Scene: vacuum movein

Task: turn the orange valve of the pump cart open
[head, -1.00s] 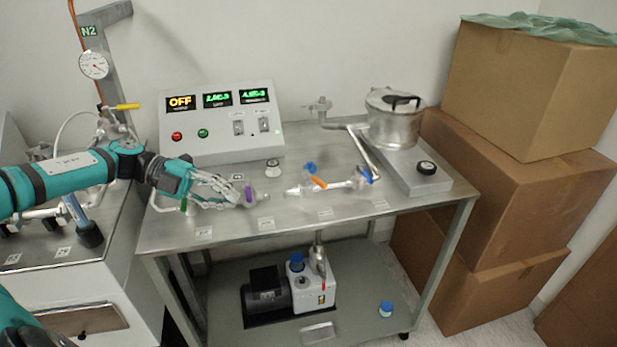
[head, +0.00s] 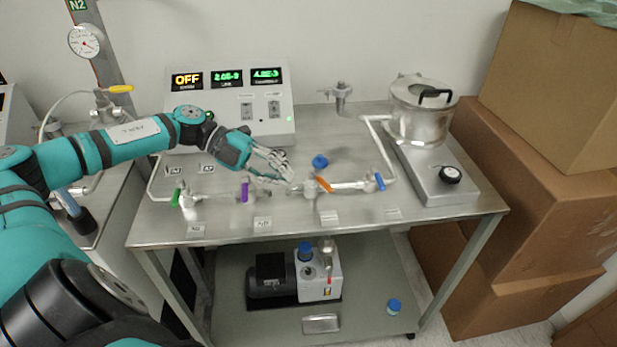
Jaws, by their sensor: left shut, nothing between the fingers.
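The orange valve (head: 325,184) is a small lever on the pipe line along the cart's top, right of the middle. Its handle lies slanted. My left gripper (head: 290,172) is shut and empty, just left of the orange handle and above the pipe. I cannot tell whether it touches the valve. The purple valve (head: 245,190) and the green valve (head: 176,197) are on the pipe to the left, and a blue valve (head: 380,181) is to the right. The pump cart (head: 440,217) is a steel table. My right gripper is not in view.
The control box (head: 228,103) with an OFF display stands behind my left arm. A blue cap (head: 320,161) lies behind the orange valve. Cardboard boxes (head: 550,110) stand at the right. A pump (head: 318,278) sits on the lower shelf.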

